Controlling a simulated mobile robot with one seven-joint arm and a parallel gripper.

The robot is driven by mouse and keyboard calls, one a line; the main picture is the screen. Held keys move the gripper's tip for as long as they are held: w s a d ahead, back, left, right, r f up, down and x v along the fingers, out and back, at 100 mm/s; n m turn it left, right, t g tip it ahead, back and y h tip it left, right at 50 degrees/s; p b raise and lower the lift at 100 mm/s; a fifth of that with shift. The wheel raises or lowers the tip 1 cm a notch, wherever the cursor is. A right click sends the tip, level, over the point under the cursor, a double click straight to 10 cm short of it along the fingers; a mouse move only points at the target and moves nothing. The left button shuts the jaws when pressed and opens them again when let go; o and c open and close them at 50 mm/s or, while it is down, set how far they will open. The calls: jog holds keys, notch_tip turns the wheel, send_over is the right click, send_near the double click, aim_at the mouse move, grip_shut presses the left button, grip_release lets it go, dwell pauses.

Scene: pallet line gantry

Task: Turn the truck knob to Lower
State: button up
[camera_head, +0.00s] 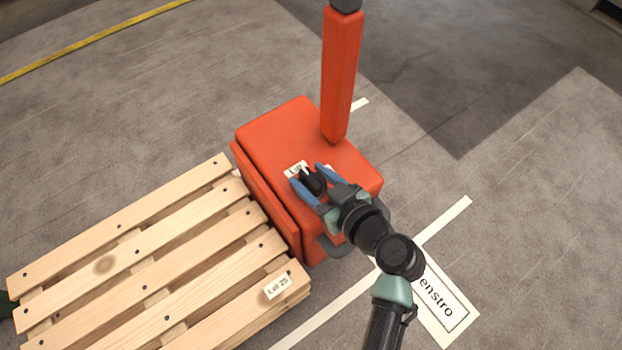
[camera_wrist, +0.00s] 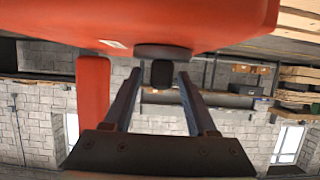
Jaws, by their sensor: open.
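The black truck knob (camera_head: 313,181) sits on top of the orange truck body (camera_head: 281,136). White labels with dark lettering (camera_head: 295,169) lie beside it, partly covered by my gripper, and I cannot read them fully. My gripper (camera_head: 306,175) is open, its two blue fingers on either side of the knob in the head view. In the wrist view the knob (camera_wrist: 162,74) shows as a dark block beyond and between the fingertips (camera_wrist: 159,78), on a round dark base (camera_wrist: 162,51). I cannot tell whether the fingers touch it or which setting it points to.
An orange upright post (camera_head: 341,75) rises from the truck behind my gripper. A wooden pallet (camera_head: 150,265) with a "Lot 25" label (camera_head: 277,286) adjoins the truck's left side. Grey floor with white lines (camera_head: 443,222) is open at the right.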

jog(key=shift+w+a+f, duration=0.1)
jog(key=shift+w, duration=0.1)
grip_shut()
